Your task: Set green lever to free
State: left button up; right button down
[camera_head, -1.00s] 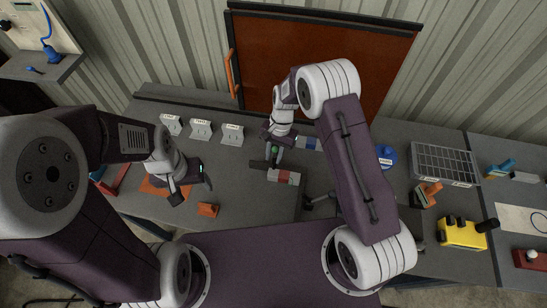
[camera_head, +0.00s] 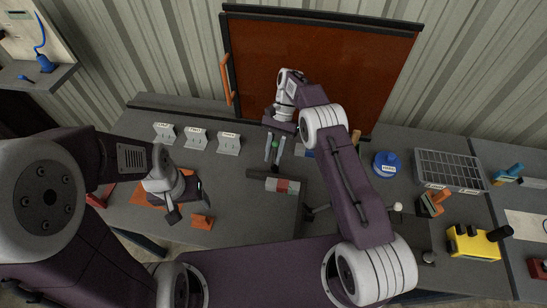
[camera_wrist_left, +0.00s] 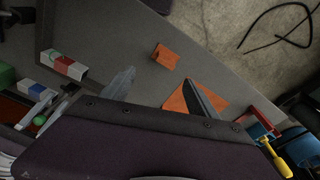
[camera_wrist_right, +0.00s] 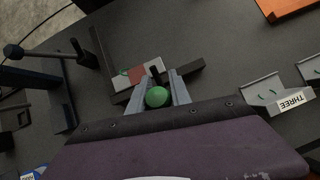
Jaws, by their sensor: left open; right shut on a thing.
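The green lever's round green knob (camera_head: 275,145) sits between the fingers of my right gripper (camera_head: 275,150), which is shut on it. In the right wrist view the green knob (camera_wrist_right: 157,96) lies between the fingertips, with a dark stem (camera_wrist_right: 154,73) behind it. The stem meets a base with white, red and grey bands (camera_wrist_right: 137,76) and a dark bar; this banded base (camera_head: 283,186) also shows in the head view. Small markings on it are unreadable. My left gripper (camera_head: 187,202) is open and empty above the left part of the bench.
Three white labelled brackets (camera_head: 196,139) stand behind on the left. A small orange block (camera_head: 202,222) lies near my left gripper. A blue round item (camera_head: 385,164), a grey grid tray (camera_head: 448,170) and a yellow box (camera_head: 473,243) are on the right. A red-brown panel (camera_head: 310,75) stands behind.

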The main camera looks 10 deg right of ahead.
aim_at(275, 153)
pick_arm(q)
jog(key=shift+f, duration=0.1)
dwell(0.3)
